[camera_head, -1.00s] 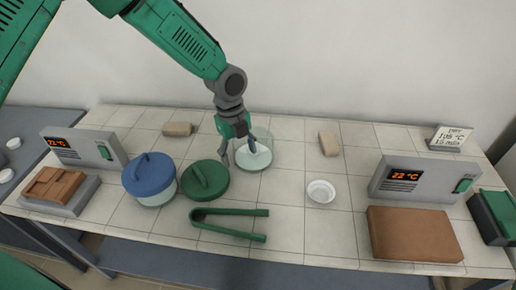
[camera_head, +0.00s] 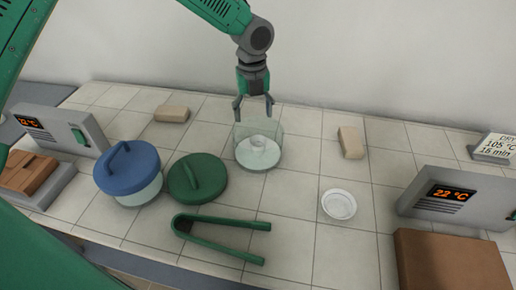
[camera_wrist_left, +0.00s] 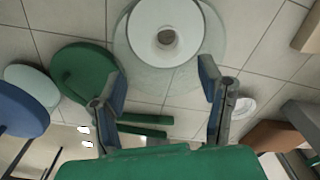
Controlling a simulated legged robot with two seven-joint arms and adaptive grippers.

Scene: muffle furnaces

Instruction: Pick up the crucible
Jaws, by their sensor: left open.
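A small pale crucible (camera_head: 262,147) stands inside an open glass vessel (camera_head: 243,133), on the vessel's white disc. In the left wrist view the crucible (camera_wrist_left: 167,39) shows from above at the middle of the white disc (camera_wrist_left: 145,22). My left gripper (camera_head: 254,108) is open and empty, pointing down at the vessel's rim, above the crucible. In the left wrist view its two fingers (camera_wrist_left: 163,75) are spread, with the disc beyond the tips. Whether the fingertips are inside the rim is unclear. My right gripper is not in view.
A green lid (camera_head: 198,178) and a blue-lidded jar (camera_head: 128,170) stand left of the vessel. Green tongs (camera_head: 215,240) lie in front. A white dish (camera_head: 339,204) and a tan block (camera_head: 351,142) are right. Furnace units (camera_head: 455,198) flank the tiled bench.

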